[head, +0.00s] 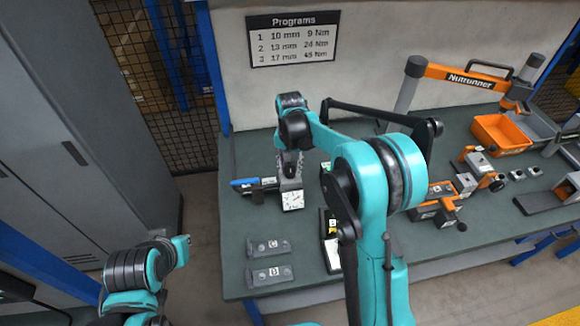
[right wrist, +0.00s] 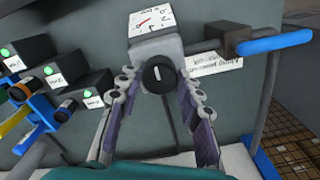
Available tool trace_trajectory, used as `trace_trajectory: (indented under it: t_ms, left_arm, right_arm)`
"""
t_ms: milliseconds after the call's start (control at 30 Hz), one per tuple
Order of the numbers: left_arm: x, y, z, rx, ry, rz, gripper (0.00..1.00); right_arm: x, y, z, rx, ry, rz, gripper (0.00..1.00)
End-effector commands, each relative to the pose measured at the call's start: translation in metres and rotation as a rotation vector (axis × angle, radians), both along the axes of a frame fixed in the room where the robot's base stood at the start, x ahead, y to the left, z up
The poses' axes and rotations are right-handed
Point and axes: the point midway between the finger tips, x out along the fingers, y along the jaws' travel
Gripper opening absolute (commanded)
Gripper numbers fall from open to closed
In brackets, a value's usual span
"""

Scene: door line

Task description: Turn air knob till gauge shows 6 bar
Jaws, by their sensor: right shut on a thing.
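The air unit is a grey block with a white-faced gauge (head: 293,200) on the bench in the head view. In the right wrist view the gauge (right wrist: 152,20) has a short red needle; its figures are too small to read surely. The round black air knob (right wrist: 158,74) with a pale mark sits on the block's near face. My right gripper (right wrist: 158,86) is shut on the knob, one finger on each side. In the head view the right gripper (head: 289,167) comes down at the unit, and the knob is hidden.
A blue-handled valve (head: 245,182) juts from the unit's left side; it also shows in the right wrist view (right wrist: 270,42). Grey plates (head: 268,247) lie on the front of the bench. An orange bin (head: 502,132) and fixtures stand at the right. A programs sign (head: 292,38) hangs behind.

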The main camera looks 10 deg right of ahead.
Motion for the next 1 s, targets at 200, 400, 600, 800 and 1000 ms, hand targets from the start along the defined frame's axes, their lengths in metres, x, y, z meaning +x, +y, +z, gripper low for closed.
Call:
trace_trajectory:
  t_ms: [200, 400, 600, 800, 1000]
  left_arm:
    - [0.000, 0.000, 0.000, 0.000, 0.000, 0.000, 0.00]
    - [0.000, 0.000, 0.000, 0.000, 0.000, 0.000, 0.00]
    - [0.000, 0.000, 0.000, 0.000, 0.000, 0.000, 0.00]
    - [0.000, 0.000, 0.000, 0.000, 0.000, 0.000, 0.00]
    - [0.000, 0.000, 0.000, 0.000, 0.000, 0.000, 0.00]
  right_arm:
    - [0.000, 0.000, 0.000, 0.000, 0.001, 0.001, 0.07]
    - [0.000, 0.000, 0.000, 0.000, 0.000, 0.002, 0.56]
    - [0.000, 0.000, 0.000, 0.000, 0.000, 0.002, 0.56]
    - [0.000, 0.000, 0.021, 0.000, 0.000, 0.002, 0.56]
    - [0.000, 0.000, 0.065, 0.000, 0.000, 0.002, 0.56]
